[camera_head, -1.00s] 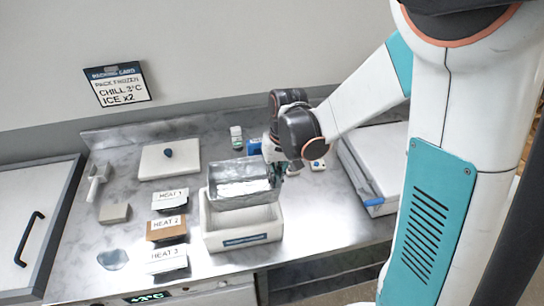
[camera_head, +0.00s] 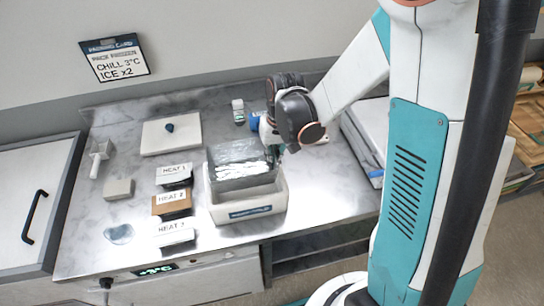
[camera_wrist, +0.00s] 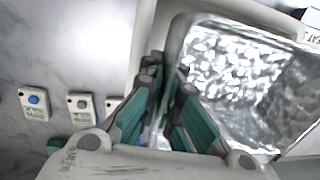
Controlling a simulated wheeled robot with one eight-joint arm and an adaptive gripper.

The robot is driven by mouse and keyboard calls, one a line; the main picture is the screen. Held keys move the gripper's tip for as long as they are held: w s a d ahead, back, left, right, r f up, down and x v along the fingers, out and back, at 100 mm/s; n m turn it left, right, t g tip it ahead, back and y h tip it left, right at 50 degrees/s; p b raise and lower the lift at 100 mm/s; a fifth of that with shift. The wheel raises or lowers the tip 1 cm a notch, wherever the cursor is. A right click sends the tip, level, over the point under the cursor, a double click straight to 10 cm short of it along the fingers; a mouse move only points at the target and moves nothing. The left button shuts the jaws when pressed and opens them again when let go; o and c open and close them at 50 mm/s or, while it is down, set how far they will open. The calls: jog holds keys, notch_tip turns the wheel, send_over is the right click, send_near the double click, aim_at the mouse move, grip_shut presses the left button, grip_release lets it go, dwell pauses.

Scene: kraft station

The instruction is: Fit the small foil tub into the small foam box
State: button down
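Three pouches labelled HEAT (camera_head: 173,202) lie left of the box. A white lid-like slab (camera_head: 170,136), a scoop (camera_head: 98,158) and a grey block (camera_head: 118,189) lie further left. A large white case (camera_head: 366,140) is at right.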

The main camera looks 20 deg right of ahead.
jog(key=shift+f+b, duration=1.3)
jog(key=shift+f, duration=0.4)
jog(key=shift+r, duration=0.45)
jog(key=c, duration=1.7)
grip_release()
jog(key=o, duration=0.4)
